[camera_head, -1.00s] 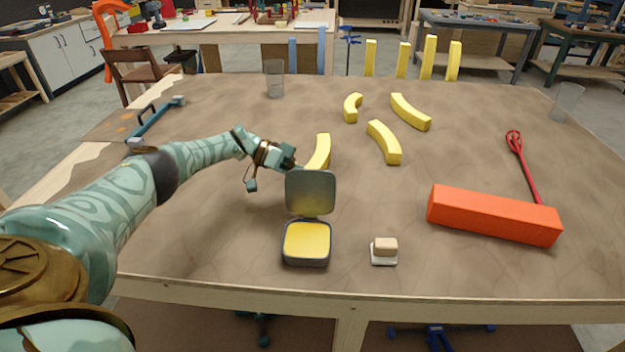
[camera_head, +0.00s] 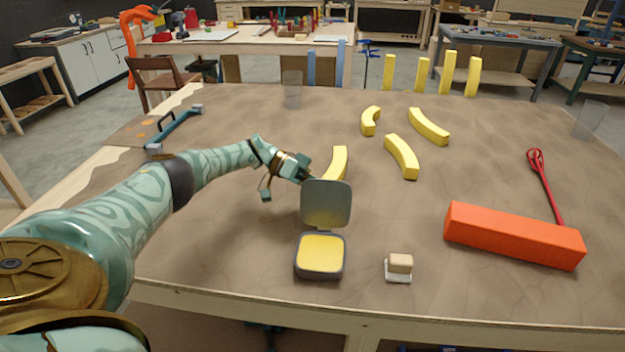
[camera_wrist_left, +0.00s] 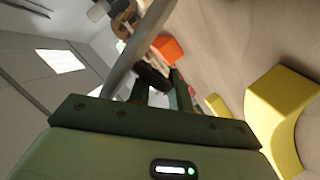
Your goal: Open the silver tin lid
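The silver tin (camera_head: 321,273) stands near the front edge of the table, with a yellow filling inside. Its grey lid (camera_head: 326,203) stands up from the back of the tin, roughly upright and clear of the filling. My left gripper (camera_head: 286,181) is just behind and left of the lid, partly hidden by it. In the left wrist view a grey edge, probably the lid, crosses in front of the fingers (camera_wrist_left: 158,88). I cannot tell whether the fingers touch it or how far they are apart. My right gripper is in neither view.
A yellow curved block (camera_head: 337,163) lies just behind the lid. A small beige block on a white base (camera_head: 399,267) is right of the tin. An orange-red bar (camera_head: 512,236) and a red tool (camera_head: 546,186) lie further right. The table between them is clear.

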